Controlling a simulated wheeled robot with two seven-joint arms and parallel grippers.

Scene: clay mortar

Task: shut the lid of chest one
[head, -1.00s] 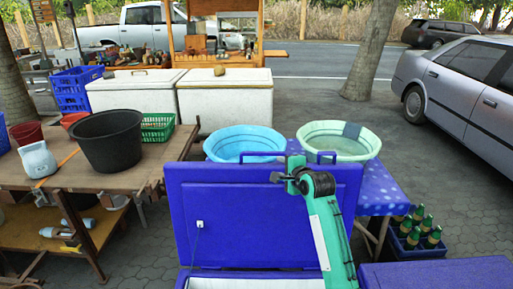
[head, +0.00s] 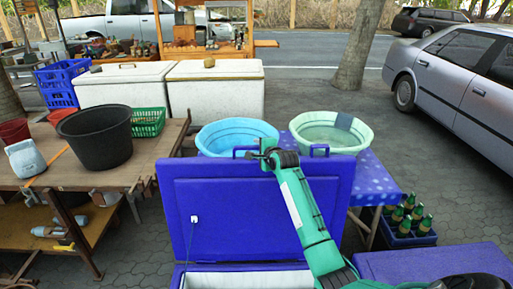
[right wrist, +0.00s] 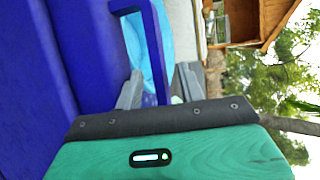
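The blue chest (head: 180,275) stands in front of me with its white-lined inside showing. Its blue lid (head: 240,215) stands upright, open; it fills the left of the right wrist view (right wrist: 70,60). A blue bar handle (head: 236,150) sits on the lid's top edge. My right gripper (head: 264,153) is at that edge, beside the handle. In the right wrist view its two grey fingers (right wrist: 160,88) are apart, with the handle (right wrist: 158,60) running between them; I cannot tell whether they touch it. My left gripper is not in view.
Another blue lid or chest top (head: 440,260) lies at the lower right. Behind the raised lid, blue (head: 235,137) and green (head: 330,135) basins stand on a spotted table. A bottle crate (head: 407,235) is at right; a wooden table (head: 50,175) holds a black tub (head: 95,137).

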